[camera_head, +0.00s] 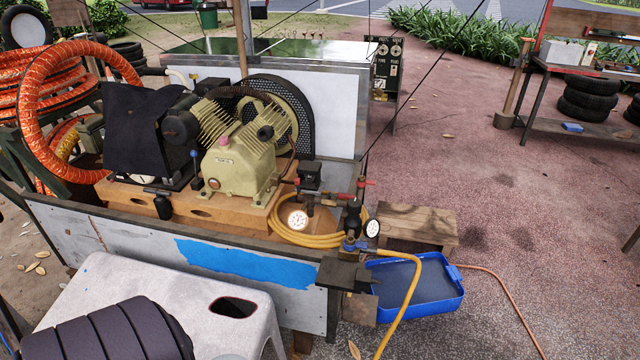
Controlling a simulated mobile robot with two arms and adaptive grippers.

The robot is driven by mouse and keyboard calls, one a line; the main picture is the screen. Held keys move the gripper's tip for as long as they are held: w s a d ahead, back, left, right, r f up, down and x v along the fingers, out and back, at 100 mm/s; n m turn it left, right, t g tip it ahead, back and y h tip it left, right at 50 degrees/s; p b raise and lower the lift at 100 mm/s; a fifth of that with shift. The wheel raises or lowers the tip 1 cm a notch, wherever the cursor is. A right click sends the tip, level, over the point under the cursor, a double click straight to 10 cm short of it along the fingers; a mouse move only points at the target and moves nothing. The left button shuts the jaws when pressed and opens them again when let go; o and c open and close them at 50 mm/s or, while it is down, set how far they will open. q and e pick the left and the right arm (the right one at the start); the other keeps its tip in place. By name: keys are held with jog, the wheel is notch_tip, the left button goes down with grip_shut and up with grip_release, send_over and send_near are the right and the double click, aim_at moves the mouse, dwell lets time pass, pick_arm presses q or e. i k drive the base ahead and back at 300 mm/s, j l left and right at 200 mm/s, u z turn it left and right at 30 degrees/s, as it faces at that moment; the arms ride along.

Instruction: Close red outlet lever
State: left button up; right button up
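A small red lever (367,183) sticks out to the right of the black pressure switch and pipe fittings (311,178) at the right end of the compressor (238,165). A smaller red part (297,182) shows on the left side of the same fittings. Which of the two is the outlet lever, and how far it is turned, is too small to tell. A gauge (298,220) sits below the fittings, and another gauge (372,229) is on the regulator to the right. Neither of my grippers is in view.
A yellow hose (411,290) is coiled by the fittings and hangs over the cart's front corner. A blue tray (455,296) and wooden box (417,224) are at right. A white stool (180,285) and dark ribbed object (118,330) stand in front. Paving at right is mostly clear.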

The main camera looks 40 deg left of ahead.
aim_at(342, 195)
jog(key=i+j+u, duration=0.1)
jog(key=i+u, duration=0.25)
jog(key=u, duration=0.15)
jog(key=i+u, duration=0.35)
jog(key=u, duration=0.15)
jog(key=i+l+u, duration=0.15)
jog(key=i+u, duration=0.15)
jog(key=u, duration=0.2)
